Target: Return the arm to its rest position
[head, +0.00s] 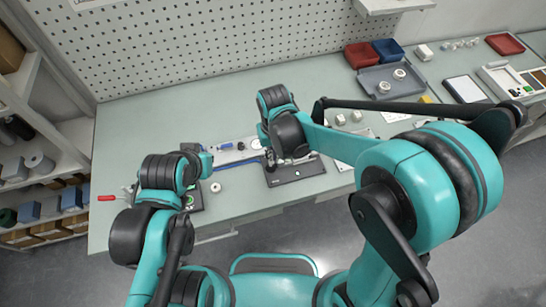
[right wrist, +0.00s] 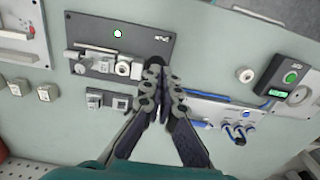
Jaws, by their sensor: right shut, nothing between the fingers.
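My right gripper (head: 275,162) is over the left edge of a dark fixture plate (head: 297,172) in the middle of the bench. In the right wrist view its two fingers (right wrist: 165,78) are shut together with nothing between them. They overlap the lower right edge of the same plate (right wrist: 155,22), which carries metal clamp parts and a lit green light. I cannot tell if the fingertips touch it. My left arm (head: 165,172) is bent over the left end of the bench. Its gripper is not clearly visible behind its own links.
Another dark device with a green button (right wrist: 290,78) stands to the right in the wrist view, near a pale tray with blue parts (right wrist: 235,112). Small blocks (right wrist: 45,92) lie left. A grey tray (head: 370,86) with round parts and red and blue bins (head: 361,54) stand behind.

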